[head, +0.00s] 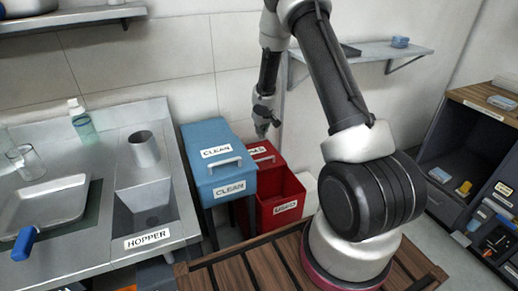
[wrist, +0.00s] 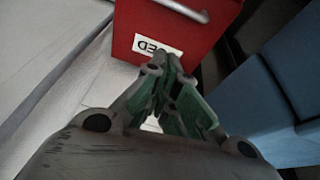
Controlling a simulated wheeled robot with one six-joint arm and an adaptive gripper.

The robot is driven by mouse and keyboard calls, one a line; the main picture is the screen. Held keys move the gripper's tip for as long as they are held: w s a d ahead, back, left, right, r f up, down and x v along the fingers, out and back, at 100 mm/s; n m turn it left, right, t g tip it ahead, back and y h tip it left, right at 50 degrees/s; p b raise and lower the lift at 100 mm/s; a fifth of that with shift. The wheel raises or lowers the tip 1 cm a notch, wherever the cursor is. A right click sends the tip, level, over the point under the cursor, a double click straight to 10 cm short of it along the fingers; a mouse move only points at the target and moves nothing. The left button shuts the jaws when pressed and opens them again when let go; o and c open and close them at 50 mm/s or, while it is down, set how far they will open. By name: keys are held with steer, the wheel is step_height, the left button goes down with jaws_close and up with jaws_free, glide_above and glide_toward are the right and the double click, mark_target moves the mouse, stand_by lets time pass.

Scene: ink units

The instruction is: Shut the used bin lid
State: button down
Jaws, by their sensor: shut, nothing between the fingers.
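The red used bin (head: 290,207) stands on the floor beside the blue bin, its open top showing at the front. Its red lid (head: 275,161), with a white label and a pale handle (head: 262,158), sits at the back of the bin and leaves the front uncovered. In the wrist view the lid (wrist: 205,38) shows at the top, its label upside down. My gripper (head: 262,132) is shut and empty, pointing down by the lid's back end. In the wrist view the fingertips (wrist: 172,62) are close to the label edge; contact cannot be told.
The blue clean bin (head: 221,186), lid closed, stands directly left of the red bin and appears at right in the wrist view (wrist: 245,95). A steel counter with a hopper (head: 150,215) is further left. A wall shelf (head: 375,52) hangs behind my arm. A slatted wooden deck (head: 250,272) lies in front.

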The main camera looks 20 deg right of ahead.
glide_above(257, 158)
steer(key=shift+m, duration=0.4)
step_height(257, 158, down, 10)
steer(key=shift+s+a+r, duration=0.1)
steer(key=shift+a+r, duration=0.05)
steer(key=shift+r, duration=0.1)
steer(key=shift+s+f, duration=0.15)
steer(key=shift+s, duration=0.6)
steer(key=shift+s+f, duration=0.15)
steer(key=shift+s, duration=0.6)
steer(key=shift+s, duration=0.1)
